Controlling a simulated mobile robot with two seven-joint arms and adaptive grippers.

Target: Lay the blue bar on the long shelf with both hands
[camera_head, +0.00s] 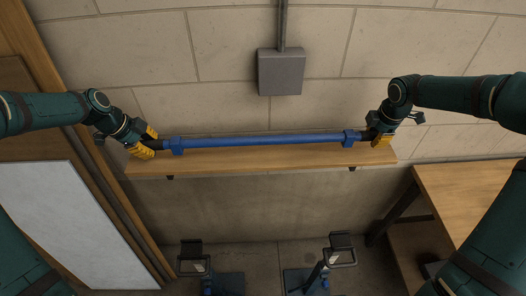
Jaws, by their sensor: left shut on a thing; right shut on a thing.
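The blue bar (262,141) is long and thin, with a block-shaped blue collar near each end and dark ends. It lies level across the picture, over the back part of the long wooden shelf (262,158) on the wall. I cannot tell whether it touches the shelf. My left gripper (148,146), with yellow fingers, is shut on the bar's left end. My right gripper (376,138) is shut on its right end. The grippers partly hide the bar's ends.
A grey box (281,72) with a conduit is on the wall above the bar. Two dark stands (196,262) (338,250) are on the floor below. A wooden table (470,190) is at the right, a white panel (70,225) at the left. The shelf's front strip is clear.

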